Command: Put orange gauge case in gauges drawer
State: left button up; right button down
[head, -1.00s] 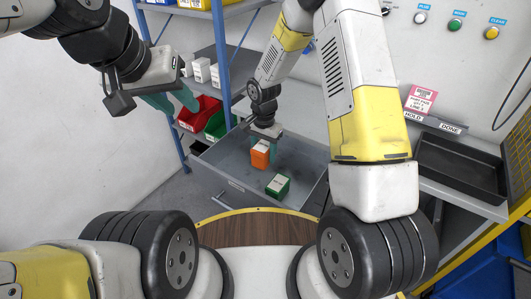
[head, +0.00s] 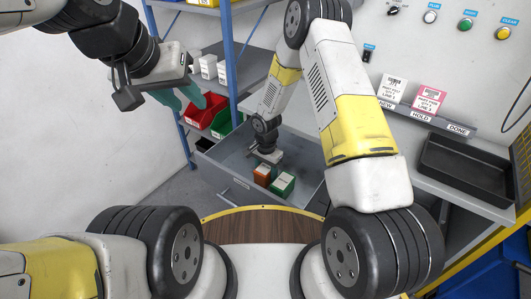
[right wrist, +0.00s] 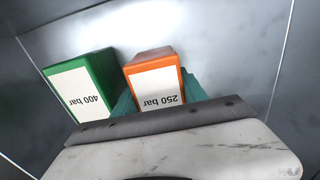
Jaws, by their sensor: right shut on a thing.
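The orange gauge case (head: 262,175), with a white "250 bar" label in the right wrist view (right wrist: 153,70), is inside the open grey drawer (head: 226,172). My right gripper (head: 265,163) reaches down into the drawer and is shut on this case; its teal fingers lie on both sides of it in the right wrist view (right wrist: 160,95). A green "400 bar" case (head: 282,185) stands in the drawer just right of the orange one. I cannot tell whether the orange case touches the drawer floor. My left gripper (head: 182,94) is open and empty, up at the left.
A red bin (head: 203,110) and a green bin (head: 221,126) sit on the shelf rack behind the drawer. A black tray (head: 467,167) lies on the worktop at right, below the NEW, HOLD and DONE signs. The rest of the drawer looks clear.

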jog(key=c, duration=0.6)
grip_release()
jog(key=shift+f, duration=0.15)
